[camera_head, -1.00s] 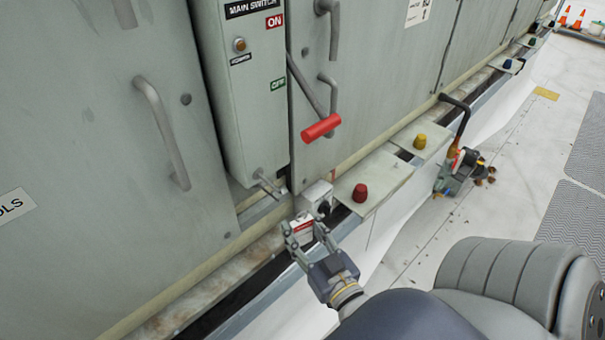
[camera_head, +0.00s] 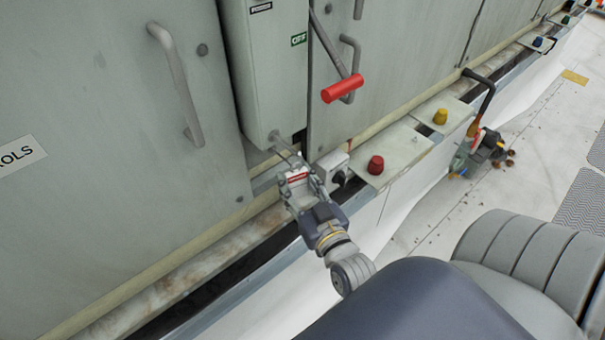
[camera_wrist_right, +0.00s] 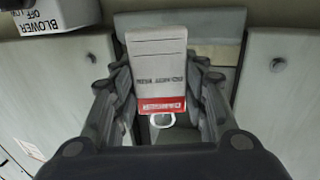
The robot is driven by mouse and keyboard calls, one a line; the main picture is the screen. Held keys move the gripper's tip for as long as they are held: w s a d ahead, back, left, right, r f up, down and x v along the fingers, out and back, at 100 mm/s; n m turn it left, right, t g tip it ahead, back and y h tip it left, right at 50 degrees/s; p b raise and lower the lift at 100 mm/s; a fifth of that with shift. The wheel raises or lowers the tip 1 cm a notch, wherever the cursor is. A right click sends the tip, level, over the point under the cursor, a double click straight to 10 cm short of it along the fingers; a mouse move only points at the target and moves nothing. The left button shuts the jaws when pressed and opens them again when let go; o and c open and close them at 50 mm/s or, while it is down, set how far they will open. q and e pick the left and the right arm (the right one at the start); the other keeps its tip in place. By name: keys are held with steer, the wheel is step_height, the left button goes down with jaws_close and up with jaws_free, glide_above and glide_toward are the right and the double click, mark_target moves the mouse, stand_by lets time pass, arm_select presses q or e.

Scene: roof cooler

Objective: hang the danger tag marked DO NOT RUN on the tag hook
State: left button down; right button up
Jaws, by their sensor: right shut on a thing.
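A white tag (camera_head: 297,176) with a red band is held in my right gripper (camera_head: 304,184), just under the grey switch box. In the right wrist view the tag (camera_wrist_right: 158,65) sits between the fingers (camera_wrist_right: 157,82), its red band low in the picture. Its lettering is upside down and too small to read surely. A pale ring (camera_wrist_right: 161,120) shows below the band; I cannot tell whether it belongs to the tag. A thin metal rod, likely the tag hook (camera_head: 284,150), sticks out at the box's lower end, close beyond the tag. Whether they touch is unclear. My left gripper is not in view.
The switch box (camera_head: 265,85) carries a red-handled lever (camera_head: 342,88). A small blower control box (camera_head: 333,165) stands just right of the gripper. A red knob (camera_head: 376,165) and yellow knob (camera_head: 440,116) sit on ledges farther right. A cabinet handle (camera_head: 175,80) juts out left.

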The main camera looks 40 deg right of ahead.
steer(key=shift+w+b, duration=0.3)
steer(key=shift+w, duration=0.5)
steer(key=shift+w+a+f, duration=0.1)
steer(key=shift+w+f, duration=0.25)
steer(key=shift+w, duration=0.15)
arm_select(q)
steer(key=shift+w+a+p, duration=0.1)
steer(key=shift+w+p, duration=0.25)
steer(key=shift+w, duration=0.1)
arm_select(e)
steer(key=shift+w+f, duration=0.1)
steer(key=o, duration=1)
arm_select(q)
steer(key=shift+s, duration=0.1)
